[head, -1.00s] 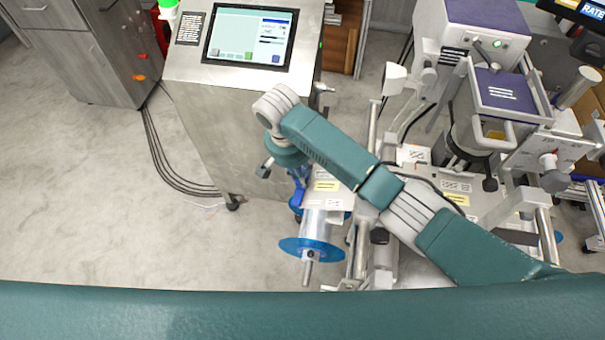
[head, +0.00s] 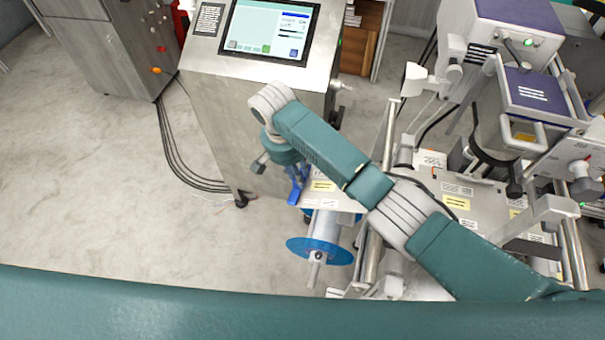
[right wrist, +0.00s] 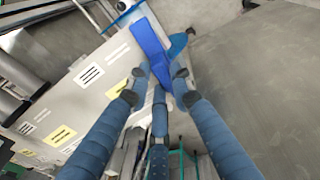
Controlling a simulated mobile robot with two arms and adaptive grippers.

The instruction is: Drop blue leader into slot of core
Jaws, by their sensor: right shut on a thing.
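The blue leader (right wrist: 148,36) is a flat bright blue strip in the right wrist view. The fingers of my right gripper (right wrist: 164,76) are shut on its near end. In the head view, the leader (head: 293,194) hangs below my right gripper (head: 297,174). The pale cylindrical core (head: 324,226) lies below and right of the leader, with a blue disc flange (head: 297,245) at its near end. The leader looks apart from the core. I cannot make out the slot. My left gripper is not in view.
A steel plate with labels (right wrist: 108,66) is close beside my right gripper. A steel cabinet with a screen (head: 228,105) stands behind it. Machine rails and a purple-topped unit (head: 538,90) fill the right side. Open floor (head: 90,190) lies to the left.

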